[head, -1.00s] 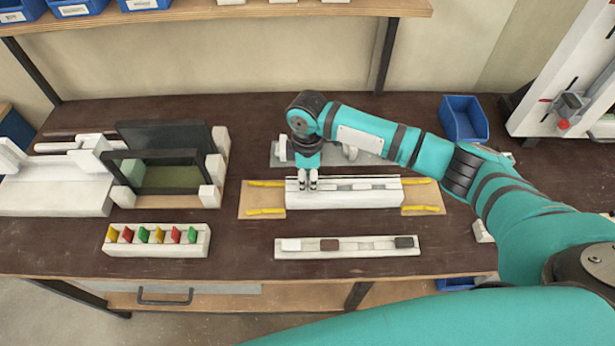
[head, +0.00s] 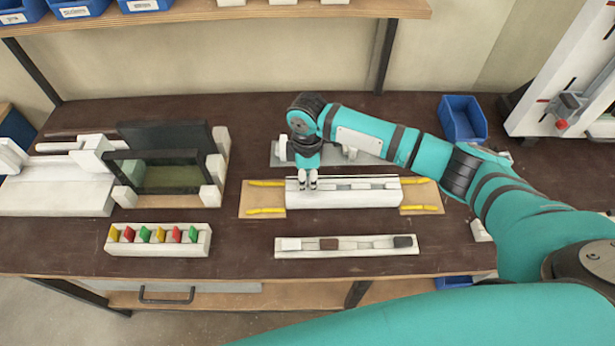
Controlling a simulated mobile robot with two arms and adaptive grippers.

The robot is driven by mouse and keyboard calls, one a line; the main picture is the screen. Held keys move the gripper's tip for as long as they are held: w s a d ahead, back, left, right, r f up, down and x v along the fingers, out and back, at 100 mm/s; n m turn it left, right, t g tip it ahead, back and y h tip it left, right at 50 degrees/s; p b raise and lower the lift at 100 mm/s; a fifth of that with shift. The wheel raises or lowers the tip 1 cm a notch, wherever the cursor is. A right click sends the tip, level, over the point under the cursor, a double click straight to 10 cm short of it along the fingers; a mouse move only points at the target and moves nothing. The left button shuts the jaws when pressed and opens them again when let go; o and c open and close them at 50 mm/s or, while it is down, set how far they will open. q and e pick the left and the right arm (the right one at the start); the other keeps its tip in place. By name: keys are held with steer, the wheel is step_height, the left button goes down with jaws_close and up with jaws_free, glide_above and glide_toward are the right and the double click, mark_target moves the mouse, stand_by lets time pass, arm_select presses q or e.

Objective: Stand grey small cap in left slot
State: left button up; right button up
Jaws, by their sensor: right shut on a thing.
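My right gripper (head: 307,182) points straight down at the left end of the white slotted block (head: 345,201). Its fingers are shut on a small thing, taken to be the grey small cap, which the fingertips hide. The fingertips are at the left slot, at about the height of the block's top. I cannot tell whether the cap touches the slot floor. The slots to the right along the block's top look empty. My left gripper is not in view.
Yellow strips (head: 266,183) flank the block. A rack of coloured clips (head: 158,248) and a dark-framed fixture stand left. A blue bin (head: 464,120) stands back right.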

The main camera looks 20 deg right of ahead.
steer(key=shift+f, duration=0.15)
steer(key=shift+f, duration=0.55)
steer(key=o, duration=0.8)
steer(key=shift+r, duration=0.2)
step_height(320, 180, up, 6)
steer(key=p, duration=0.6)
steer(key=shift+f, duration=0.25)
steer(key=shift+r+p, duration=0.75)
steer(key=shift+r, duration=0.4)
steer(key=shift+f, duration=0.1)
